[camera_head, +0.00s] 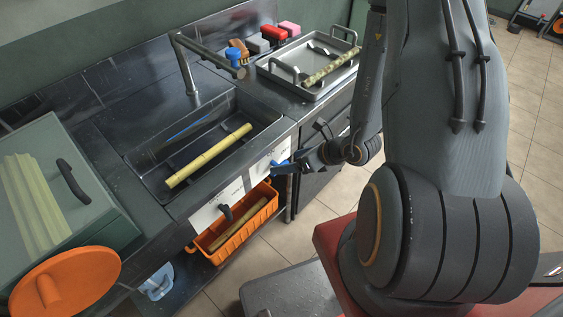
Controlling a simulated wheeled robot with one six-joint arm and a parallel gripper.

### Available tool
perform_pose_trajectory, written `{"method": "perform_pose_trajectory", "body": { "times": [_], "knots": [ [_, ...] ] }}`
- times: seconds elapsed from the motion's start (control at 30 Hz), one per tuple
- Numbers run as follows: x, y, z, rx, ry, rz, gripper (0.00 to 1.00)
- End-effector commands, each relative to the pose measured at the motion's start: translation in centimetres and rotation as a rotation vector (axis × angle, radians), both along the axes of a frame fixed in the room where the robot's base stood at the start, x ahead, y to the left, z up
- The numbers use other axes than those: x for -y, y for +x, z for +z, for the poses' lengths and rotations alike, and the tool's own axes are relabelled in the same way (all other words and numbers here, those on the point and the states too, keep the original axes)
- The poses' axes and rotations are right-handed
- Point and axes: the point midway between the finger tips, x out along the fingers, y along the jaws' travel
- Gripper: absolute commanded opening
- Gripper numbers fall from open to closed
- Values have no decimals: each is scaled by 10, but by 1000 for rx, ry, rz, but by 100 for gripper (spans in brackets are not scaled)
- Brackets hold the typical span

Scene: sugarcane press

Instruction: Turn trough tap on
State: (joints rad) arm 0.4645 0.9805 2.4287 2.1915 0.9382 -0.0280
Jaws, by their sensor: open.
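The trough (150,158) is a dark sink set in the counter, with a grey tap spout (188,68) bent over it. I see no stream falling from the spout. A cane stalk (208,156) lies in the trough. A small blue part (279,166), possibly the tap's handle, shows at the front right of the trough's white panel. My gripper (292,168) is open at this blue part, which is partly hidden behind it. I cannot tell whether the fingers touch it or are around it.
An orange crate (268,207) with cane stands below the white front panel (207,212). A metal tray (318,88) with a cane stalk sits on the counter behind. A green-lidded box (95,178) and an orange round part (95,268) are at left. Tiled floor (285,249) shows in front.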

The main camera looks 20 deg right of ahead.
Motion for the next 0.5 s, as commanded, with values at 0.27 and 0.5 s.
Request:
{"method": "perform_pose_trajectory", "body": {
  "times": [0.27, 0.5],
  "knots": [
    [-18, 20, -25, 1, 0, 4, 80],
    [-22, 27, -32, 1, 0, 2, 80]
  ]
}}
